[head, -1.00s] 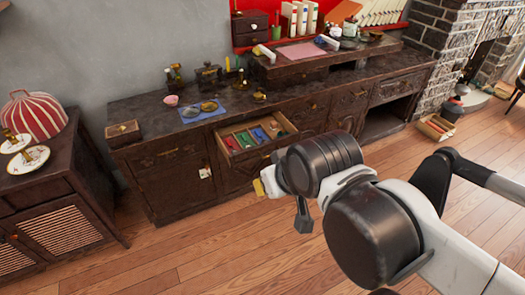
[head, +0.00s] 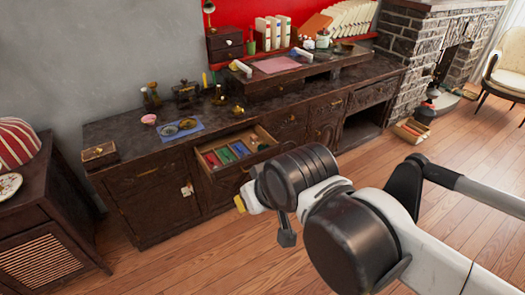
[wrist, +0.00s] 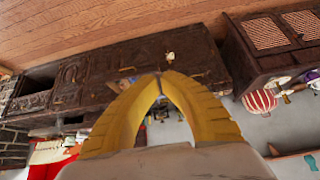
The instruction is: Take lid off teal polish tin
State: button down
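My gripper (head: 240,204) is in front of the long dark wooden sideboard, at about the height of its open drawer and apart from it. In the wrist view its two yellow fingers (wrist: 160,76) arch together and meet at the tips, with nothing seen between them. On the sideboard top, a blue mat (head: 196,134) holds two small round dark and brassy items, a left one (head: 168,130) and a right one (head: 187,123). I cannot make out a teal tin or its lid for sure.
The open drawer (head: 208,172) sticks out with red, green and blue things inside. A pink bowl (head: 149,119), a small wooden box (head: 99,155) and a raised shelf with a pink sheet (head: 277,65) share the sideboard. A cabinet (head: 45,220) stands left. The floor in front is clear.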

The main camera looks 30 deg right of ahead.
aim_at(261, 147)
jog(key=i+l, duration=0.9)
jog(key=i, duration=0.05)
